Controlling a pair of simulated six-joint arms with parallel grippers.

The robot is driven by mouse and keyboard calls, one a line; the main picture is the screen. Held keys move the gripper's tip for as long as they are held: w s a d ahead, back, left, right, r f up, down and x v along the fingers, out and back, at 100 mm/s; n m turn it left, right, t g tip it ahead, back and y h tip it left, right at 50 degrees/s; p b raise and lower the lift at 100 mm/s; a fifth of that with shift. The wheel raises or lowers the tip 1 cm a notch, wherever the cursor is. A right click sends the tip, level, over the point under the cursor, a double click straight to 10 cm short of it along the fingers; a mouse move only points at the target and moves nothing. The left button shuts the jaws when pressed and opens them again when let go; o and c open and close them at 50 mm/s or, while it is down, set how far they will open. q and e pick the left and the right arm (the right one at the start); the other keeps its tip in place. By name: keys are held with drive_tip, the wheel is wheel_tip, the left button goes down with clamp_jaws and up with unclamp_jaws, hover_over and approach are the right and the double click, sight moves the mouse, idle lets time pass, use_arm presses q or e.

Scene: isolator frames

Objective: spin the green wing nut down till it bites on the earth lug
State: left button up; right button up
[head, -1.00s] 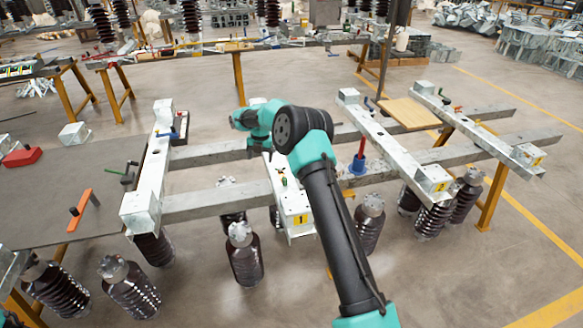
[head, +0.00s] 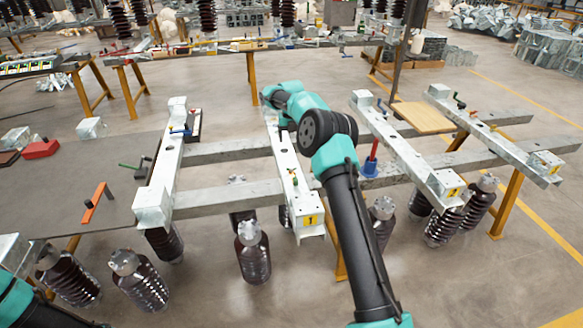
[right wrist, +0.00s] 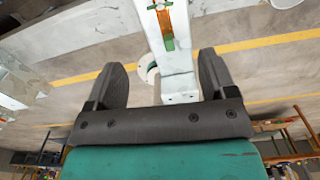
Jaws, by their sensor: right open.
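A small green piece (head: 294,177), which looks like the wing nut, stands on the middle beam (head: 287,158) with the yellow number plate. In the right wrist view a green piece (right wrist: 161,5) and an orange-copper strip (right wrist: 167,32), perhaps the earth lug, sit on a pale beam. I cannot tell whether nut and lug touch. My right gripper (right wrist: 163,82) is open and empty, its fingers apart on either side of the beam's end in that picture. In the head view its fingers are hidden by my right arm. My left arm shows at the lower left; its gripper is out of frame.
A red post in a blue base (head: 371,162) stands right of my arm. A wooden board (head: 423,117) lies across the right beams. An orange-handled tool (head: 97,202) and a red block (head: 41,149) lie on the left table.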

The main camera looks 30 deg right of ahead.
sight(291, 169)
wheel_tip(291, 169, down, 16)
drive_tip(key=shift+r, duration=0.15)
idle(0.4)
drive_tip(key=c, duration=0.9)
drive_tip(key=shift+c, duration=0.2)
drive_tip(key=shift+m, duration=0.5)
